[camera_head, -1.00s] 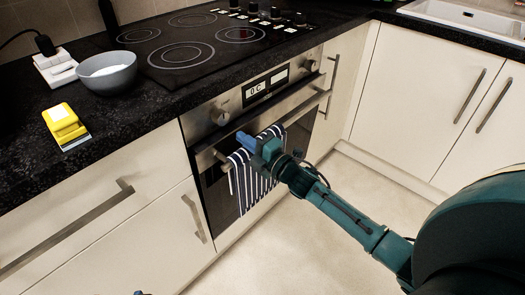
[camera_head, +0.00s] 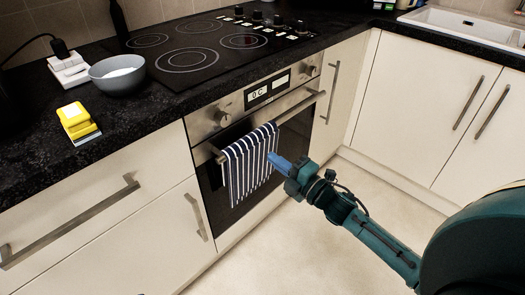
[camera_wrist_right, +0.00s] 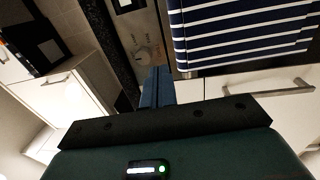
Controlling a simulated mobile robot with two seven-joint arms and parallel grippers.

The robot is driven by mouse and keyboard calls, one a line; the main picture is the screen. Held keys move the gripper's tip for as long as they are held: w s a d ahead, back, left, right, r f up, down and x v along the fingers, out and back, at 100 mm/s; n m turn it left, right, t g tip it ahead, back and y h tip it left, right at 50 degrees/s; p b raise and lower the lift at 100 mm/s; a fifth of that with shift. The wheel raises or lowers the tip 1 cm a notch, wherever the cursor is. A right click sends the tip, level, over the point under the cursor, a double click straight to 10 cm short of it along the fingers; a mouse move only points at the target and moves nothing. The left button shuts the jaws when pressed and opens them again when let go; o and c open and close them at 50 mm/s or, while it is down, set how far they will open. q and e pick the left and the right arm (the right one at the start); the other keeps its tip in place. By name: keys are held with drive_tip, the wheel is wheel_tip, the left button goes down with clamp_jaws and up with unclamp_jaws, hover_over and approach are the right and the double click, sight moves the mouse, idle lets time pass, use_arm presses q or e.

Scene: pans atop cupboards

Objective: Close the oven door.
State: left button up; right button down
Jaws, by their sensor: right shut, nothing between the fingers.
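The oven (camera_head: 225,113) is built in under the black worktop. Its door (camera_head: 217,193) looks shut, about flush with the cupboard fronts, with no clear gap at its top edge. A blue-and-white striped towel (camera_head: 250,160) hangs over the bar handle (camera_head: 305,105) and covers part of the door. My right gripper (camera_head: 272,157) is shut and empty, just in front of the door at the towel's right side; I cannot tell if it touches. In the right wrist view its blue fingers (camera_wrist_right: 157,75) are together, beside the towel (camera_wrist_right: 240,30). My left gripper does not clearly show.
Above the oven is a black hob (camera_head: 190,45) with knobs. A grey bowl (camera_head: 117,73) and a yellow item (camera_head: 76,120) stand on the worktop to the left. Cream cupboards (camera_head: 420,110) with bar handles close off the right. The floor (camera_head: 300,235) before the oven is clear.

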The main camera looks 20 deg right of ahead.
use_arm(q)
drive_tip(key=shift+a+r, duration=0.1)
drive_tip(key=shift+r, duration=0.15)
use_arm(e)
drive_tip(key=shift+v, duration=1.5)
drive_tip(key=shift+r, duration=0.2)
drive_tip(key=s+a+f+m+g+h, duration=0.25)
drive_tip(key=s+a+m, duration=0.55)
drive_tip(key=s+m, duration=0.4)
use_arm(q)
drive_tip(key=r+g+p, duration=0.1)
drive_tip(key=r+p, duration=0.1)
drive_tip(key=p, duration=0.7)
drive_tip(key=r+g+y+p, duration=0.1)
drive_tip(key=r+g+p, duration=0.1)
drive_tip(key=p, duration=0.7)
drive_tip(key=shift+w+r+g+p, duration=0.2)
drive_tip(key=shift+g+p, duration=0.1)
drive_tip(key=shift+p, duration=0.1)
use_arm(e)
drive_tip(key=s+a+r+m+g+h, duration=0.1)
drive_tip(key=s+a+r+m+g, duration=0.3)
drive_tip(key=s+r+m, duration=0.2)
drive_tip(key=shift+s+r+m+h, duration=0.25)
drive_tip(key=shift+r+m+h, duration=0.1)
drive_tip(key=shift+r+m, duration=0.4)
